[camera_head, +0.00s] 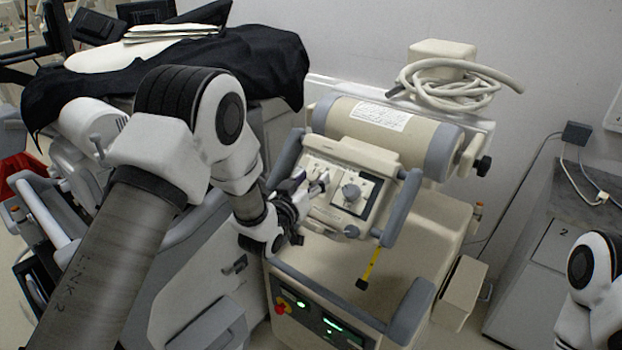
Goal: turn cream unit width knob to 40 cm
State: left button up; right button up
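The cream unit (380,262) stands right of centre, with a tilted control panel (334,212) on its front. The gripper and wrist cover part of this half, so any knob there is mostly hidden. I cannot tell whether the fingers are closed or touching a knob. The scale markings are too small to read. My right arm (595,290) shows only at the right edge; its gripper is out of view.
Grey handles (402,208) flank the panel. A yellow strap (371,267) hangs below it. A coiled cable (450,85) lies on top of the unit. A cart under a black cover (262,62) stands left. A grey cabinet (545,250) stands right.

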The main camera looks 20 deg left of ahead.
pick_arm(q)
jog(key=shift+a, duration=0.2)
grip_shut()
